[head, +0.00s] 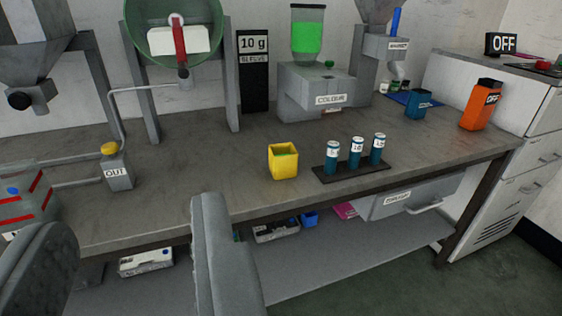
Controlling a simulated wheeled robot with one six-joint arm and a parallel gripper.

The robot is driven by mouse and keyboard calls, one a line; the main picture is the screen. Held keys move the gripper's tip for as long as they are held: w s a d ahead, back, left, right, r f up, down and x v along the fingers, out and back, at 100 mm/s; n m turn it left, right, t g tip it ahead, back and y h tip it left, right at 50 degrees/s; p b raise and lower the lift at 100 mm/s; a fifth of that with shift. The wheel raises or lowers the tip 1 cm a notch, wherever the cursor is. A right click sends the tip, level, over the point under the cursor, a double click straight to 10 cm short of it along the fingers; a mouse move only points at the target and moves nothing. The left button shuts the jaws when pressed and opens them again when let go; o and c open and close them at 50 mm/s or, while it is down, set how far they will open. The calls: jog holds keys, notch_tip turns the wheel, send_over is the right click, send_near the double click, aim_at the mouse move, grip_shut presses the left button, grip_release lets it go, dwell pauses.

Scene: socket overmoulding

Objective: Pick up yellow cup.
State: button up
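The yellow cup (284,163) stands upright on the grey workbench (210,172), near its front edge and left of a dark rack. It is square, open at the top, and its inside is partly visible. My gripper (135,240) is in the lower left of the head view, in front of the bench edge. Its two grey fingers are wide apart with nothing between them. The cup is beyond the fingers and to their right, not touched by them.
A dark rack (350,172) with three labelled blue vials is right of the cup. Behind stands the colour dispenser (316,95). An orange container (481,104) and a blue cup (418,104) are at right. The OUT box (117,172) is at left. Bench left of the cup is clear.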

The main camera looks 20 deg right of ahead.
dwell(0.3)
jog(key=o, duration=0.7)
jog(key=shift+w+d, duration=0.15)
jog(key=shift+w, duration=0.1)
jog(key=shift+c, duration=0.2)
jog(key=o, duration=0.3)
jog(key=w+d+f, duration=0.1)
jog(key=w, duration=0.2)
jog(key=w+d+h, duration=0.1)
jog(key=w+d, duration=0.1)
jog(key=w, duration=0.1)
jog(key=w+d+f+h, duration=0.1)
jog(key=w, duration=0.2)
jog(key=shift+w+d+f+m+g, duration=0.3)
jog(key=shift+w+d+m+g, duration=0.05)
jog(key=shift+w+m+g, duration=0.05)
jog(key=shift+o, duration=0.2)
jog(key=g+y, duration=0.1)
jog(key=g, duration=0.2)
send_near(288, 164)
jog(key=x, duration=0.8)
jog(key=shift+w, duration=0.15)
jog(key=shift+x, duration=2.6)
